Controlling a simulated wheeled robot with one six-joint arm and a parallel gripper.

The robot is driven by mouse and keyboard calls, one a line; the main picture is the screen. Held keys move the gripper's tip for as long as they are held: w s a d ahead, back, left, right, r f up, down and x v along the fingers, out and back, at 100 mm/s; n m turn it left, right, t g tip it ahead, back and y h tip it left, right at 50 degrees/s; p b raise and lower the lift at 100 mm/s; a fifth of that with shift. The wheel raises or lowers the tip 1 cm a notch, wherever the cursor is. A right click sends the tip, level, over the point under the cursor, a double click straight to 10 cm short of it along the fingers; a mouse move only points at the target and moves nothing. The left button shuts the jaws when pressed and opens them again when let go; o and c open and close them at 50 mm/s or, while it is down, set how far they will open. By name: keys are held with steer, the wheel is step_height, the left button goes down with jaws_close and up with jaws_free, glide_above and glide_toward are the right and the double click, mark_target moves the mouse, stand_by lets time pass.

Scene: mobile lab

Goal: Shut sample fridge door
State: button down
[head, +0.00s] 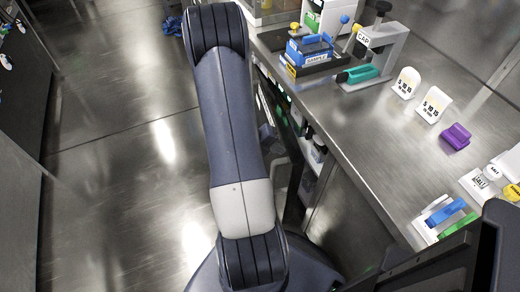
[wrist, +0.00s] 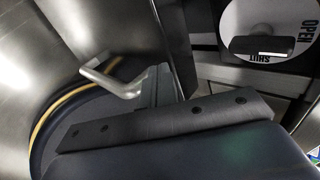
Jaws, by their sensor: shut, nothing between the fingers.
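The sample fridge appears to be the cabinet under the bench, with bottles on a shelf (head: 317,152) showing through its open front. A dark upright panel (head: 295,190), apparently its door seen nearly edge-on, stands out from the bench. A pale bar handle (head: 279,162) is on its left side. In the wrist view the pale bent handle (wrist: 112,82) lies just left of my gripper (wrist: 158,86). My gripper is shut and empty, its fingers close to the handle's end; I cannot tell whether they touch. In the head view my arm partly hides this area.
A white dial (wrist: 265,25) marked OPEN and SHUT with a black lever is at the wrist view's upper right. The bench top (head: 360,135) holds a teal object (head: 358,74), a purple block (head: 455,137) and labelled stands. Open floor (head: 125,180) lies left of my arm.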

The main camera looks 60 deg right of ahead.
mark_target(291, 148)
steer(key=s+d, duration=0.2)
steer(key=s, duration=0.1)
steer(key=shift+d, duration=0.4)
steer(key=shift+a, duration=0.1)
steer(key=w+a+p, duration=0.1)
steer(key=w+a+r+p, duration=0.1)
steer(key=a, duration=0.1)
steer(key=shift+w+a, duration=0.3)
steer(key=shift+w, duration=0.1)
steer(key=a+p+v, duration=0.1)
steer(key=v, duration=0.7)
steer(key=shift+s+a+r+p, duration=0.15)
steer(key=shift+s+a+p, duration=0.05)
steer(key=shift+p, duration=0.1)
